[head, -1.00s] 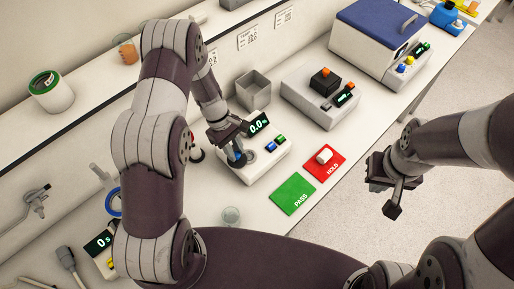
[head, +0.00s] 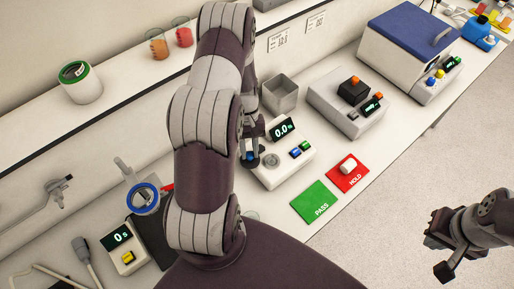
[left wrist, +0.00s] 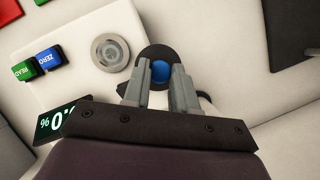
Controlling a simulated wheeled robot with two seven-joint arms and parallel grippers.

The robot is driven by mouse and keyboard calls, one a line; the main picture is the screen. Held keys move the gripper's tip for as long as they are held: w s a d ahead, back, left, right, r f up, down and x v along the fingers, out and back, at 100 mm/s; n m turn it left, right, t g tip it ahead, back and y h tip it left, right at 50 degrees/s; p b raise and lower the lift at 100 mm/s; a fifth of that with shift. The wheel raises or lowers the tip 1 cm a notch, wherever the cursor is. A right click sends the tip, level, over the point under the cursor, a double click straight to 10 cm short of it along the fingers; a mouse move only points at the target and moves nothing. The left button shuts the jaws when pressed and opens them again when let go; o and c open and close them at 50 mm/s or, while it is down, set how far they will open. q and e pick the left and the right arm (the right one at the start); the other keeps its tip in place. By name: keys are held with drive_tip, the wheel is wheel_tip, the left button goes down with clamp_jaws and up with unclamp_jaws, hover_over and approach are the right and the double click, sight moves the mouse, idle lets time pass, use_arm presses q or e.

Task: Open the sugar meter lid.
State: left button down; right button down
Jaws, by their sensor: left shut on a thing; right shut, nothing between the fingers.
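The sugar meter (head: 284,170) is a white box with a 0.0 display on the bench; its white top also shows in the left wrist view (left wrist: 75,78). Its round silver well (left wrist: 110,52) is uncovered. The lid, a dark disc with a blue knob (left wrist: 161,71), is beside the well, off to one side. My left gripper (left wrist: 161,80) is shut on the knob. In the head view the left gripper (head: 250,154) is partly hidden by my arm. My right gripper (head: 446,258) is shut and empty, away from the bench at lower right.
A green PASS mat (head: 316,203) and a red HOLD mat (head: 348,173) bearing a white piece lie right of the meter. A metal bin (head: 280,95) and a device with an orange-topped black block (head: 349,108) stand behind. A timer (head: 124,248) is at lower left.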

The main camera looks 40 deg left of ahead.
use_arm(q)
drive_tip(key=shift+w+a+r, duration=0.1)
idle(0.3)
drive_tip(key=c, duration=0.9)
unclamp_jaws()
drive_tip(key=shift+r, duration=0.15)
drive_tip(key=p+v, duration=0.4)
drive_tip(key=v, duration=0.8)
drive_tip(key=shift+r, duration=0.2)
